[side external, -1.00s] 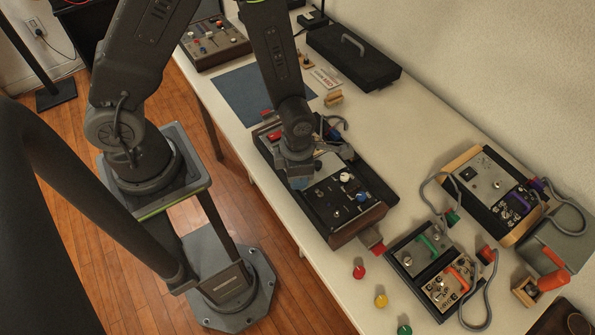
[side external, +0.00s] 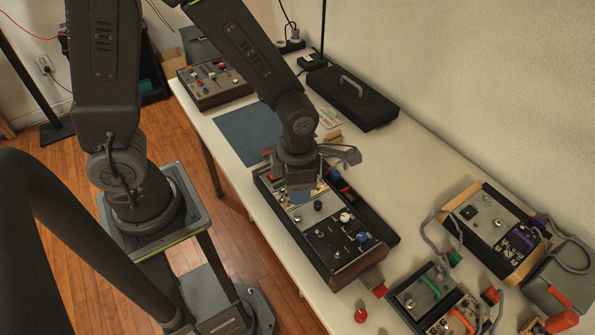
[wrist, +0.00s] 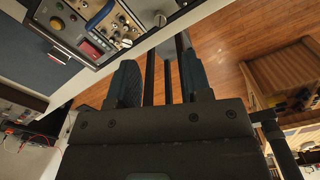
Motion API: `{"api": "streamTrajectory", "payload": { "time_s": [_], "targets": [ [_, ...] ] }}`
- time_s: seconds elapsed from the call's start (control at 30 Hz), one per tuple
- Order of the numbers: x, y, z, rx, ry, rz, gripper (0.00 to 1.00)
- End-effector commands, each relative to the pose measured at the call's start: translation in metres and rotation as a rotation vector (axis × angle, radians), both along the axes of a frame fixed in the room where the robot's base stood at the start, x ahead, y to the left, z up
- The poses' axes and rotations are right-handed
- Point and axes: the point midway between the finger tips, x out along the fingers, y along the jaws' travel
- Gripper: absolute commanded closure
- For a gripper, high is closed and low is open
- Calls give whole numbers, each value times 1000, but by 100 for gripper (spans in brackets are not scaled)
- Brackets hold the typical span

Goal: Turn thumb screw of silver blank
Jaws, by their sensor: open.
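My gripper (side external: 302,193) is over the back left part of the long wood-ended case (side external: 335,278). Its blue-grey fingers (wrist: 163,78) stand apart with nothing between them in the wrist view. A light silver panel (side external: 305,212) shows in this case just below the fingers, partly hidden by them. Other plain silver panels sit in the right case (side external: 486,215) and the front right case (side external: 412,293). I cannot tell which is the silver blank, and its thumb screw is too small to make out. Contact between fingers and panel cannot be judged.
A blue mat (side external: 248,134) and a knob-covered case (side external: 213,85) lie farther back. A black lidded case (side external: 352,97) stands near the wall. The white table has clear strips around the central case.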

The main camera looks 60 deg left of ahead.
Motion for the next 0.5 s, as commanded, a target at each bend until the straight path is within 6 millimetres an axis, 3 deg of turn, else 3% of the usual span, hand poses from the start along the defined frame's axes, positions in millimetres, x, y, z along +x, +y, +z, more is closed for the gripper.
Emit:
{"api": "streamTrajectory", "payload": {
  "time_s": [0.2,0.5],
  "targets": [
    [1,0,29,0,-3,0,55],
    [0,0,37,0,1,0,55]
  ]
}}
